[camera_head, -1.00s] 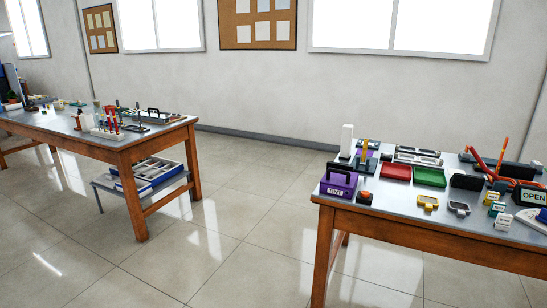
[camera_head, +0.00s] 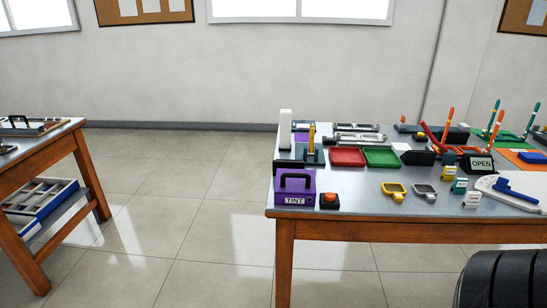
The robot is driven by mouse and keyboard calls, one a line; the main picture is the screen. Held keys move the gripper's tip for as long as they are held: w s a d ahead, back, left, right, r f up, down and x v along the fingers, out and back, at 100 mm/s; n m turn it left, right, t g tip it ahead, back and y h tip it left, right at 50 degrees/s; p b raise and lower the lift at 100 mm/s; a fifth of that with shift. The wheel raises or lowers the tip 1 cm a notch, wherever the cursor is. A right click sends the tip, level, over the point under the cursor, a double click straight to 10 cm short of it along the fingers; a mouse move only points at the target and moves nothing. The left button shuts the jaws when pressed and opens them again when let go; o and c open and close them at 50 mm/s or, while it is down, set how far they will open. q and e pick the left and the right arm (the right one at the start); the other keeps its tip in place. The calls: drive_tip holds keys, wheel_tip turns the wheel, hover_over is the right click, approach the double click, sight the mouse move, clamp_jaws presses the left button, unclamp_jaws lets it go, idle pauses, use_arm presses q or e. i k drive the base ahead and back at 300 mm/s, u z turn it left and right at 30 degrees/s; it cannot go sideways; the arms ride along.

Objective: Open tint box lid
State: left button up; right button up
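The tint box (camera_head: 295,198) is a purple box with a "TINT" label on its front. It stands at the near left corner of the right-hand table (camera_head: 350,230). A dark handle (camera_head: 295,180) shows at its upper part, and the lid looks closed. A small dark block with a red-orange button (camera_head: 329,199) sits just right of the box. Neither of my grippers is in view. A black ribbed part at the lower right corner appears to be part of my own arm.
Behind the box stand a white upright block (camera_head: 285,130) and a yellow tool in a dark stand (camera_head: 312,150). Red (camera_head: 347,156) and green (camera_head: 382,156) trays lie to the right, with yellow (camera_head: 393,190) and grey frames nearer. Another table (camera_head: 60,165) stands left; open floor lies between.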

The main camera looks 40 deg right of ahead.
sight(301, 181)
drive_tip(key=z, duration=0.55)
drive_tip(key=i, duration=1)
drive_tip(key=z, duration=0.85)
